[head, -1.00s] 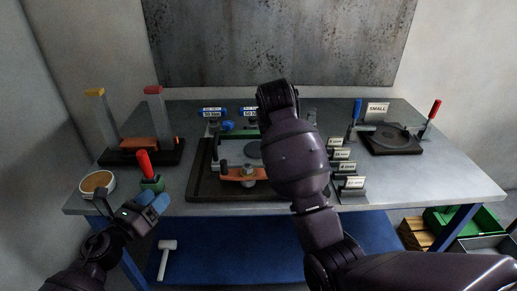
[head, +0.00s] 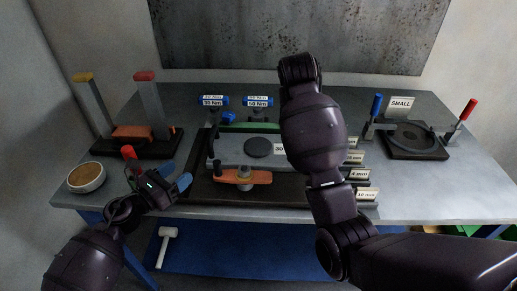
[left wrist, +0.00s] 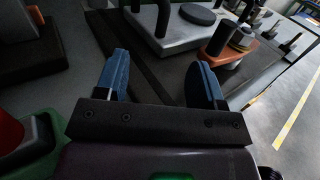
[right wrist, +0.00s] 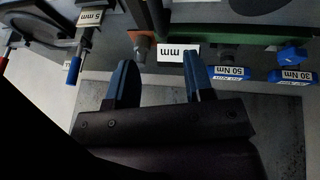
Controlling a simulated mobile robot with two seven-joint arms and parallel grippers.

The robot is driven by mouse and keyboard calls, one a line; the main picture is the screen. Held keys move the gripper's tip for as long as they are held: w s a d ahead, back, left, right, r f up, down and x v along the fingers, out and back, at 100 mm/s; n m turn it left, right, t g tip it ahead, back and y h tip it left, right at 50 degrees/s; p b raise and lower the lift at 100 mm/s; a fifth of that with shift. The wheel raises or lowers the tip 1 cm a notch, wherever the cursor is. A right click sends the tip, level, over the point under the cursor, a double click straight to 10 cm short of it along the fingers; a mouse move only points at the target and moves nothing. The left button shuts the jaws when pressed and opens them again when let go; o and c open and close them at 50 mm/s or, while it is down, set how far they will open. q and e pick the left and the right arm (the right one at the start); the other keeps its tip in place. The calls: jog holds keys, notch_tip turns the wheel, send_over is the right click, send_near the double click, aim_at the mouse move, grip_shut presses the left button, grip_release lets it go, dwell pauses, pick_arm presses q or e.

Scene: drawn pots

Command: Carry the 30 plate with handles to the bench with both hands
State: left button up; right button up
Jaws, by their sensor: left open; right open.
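The 30 plate (head: 235,150) is a grey slab with a dark round disc and a label reading 30. It lies on a dark base on the bench (head: 420,185); my right arm hides its right part. An upright handle shows at its left end, and the plate with handles also shows in the left wrist view (left wrist: 182,40). My left gripper (head: 172,180) is open and empty, left of the plate and apart from it. My right gripper (right wrist: 160,82) is open and empty in the right wrist view, near a white "mm" label. My arm hides it in the head view.
An orange clamp piece (head: 240,177) lies in front of the plate. Blue-labelled tools (head: 258,102) stand behind it. Label stands (head: 362,174) and a SMALL fixture (head: 415,140) are at right.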

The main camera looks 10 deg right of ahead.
aim_at(209, 148)
pick_arm(q)
jog(key=x, duration=1.2)
pick_arm(e)
jog(key=x, duration=1.1)
jog(key=shift+r, duration=0.1)
pick_arm(q)
jog(key=shift+w, duration=0.1)
jog(key=shift+c, duration=0.3)
pick_arm(e)
jog(key=shift+c, duration=0.3)
pick_arm(q)
jog(key=c, duration=0.7)
pick_arm(e)
jog(key=c, duration=0.7)
pick_arm(q)
grip_shut()
pick_arm(e)
grip_shut()
pick_arm(q)
jog(key=shift+d+r, duration=0.1)
jog(key=shift+r, duration=0.05)
pick_arm(e)
jog(key=shift+w+r, duration=0.15)
jog(key=shift+r, duration=0.05)
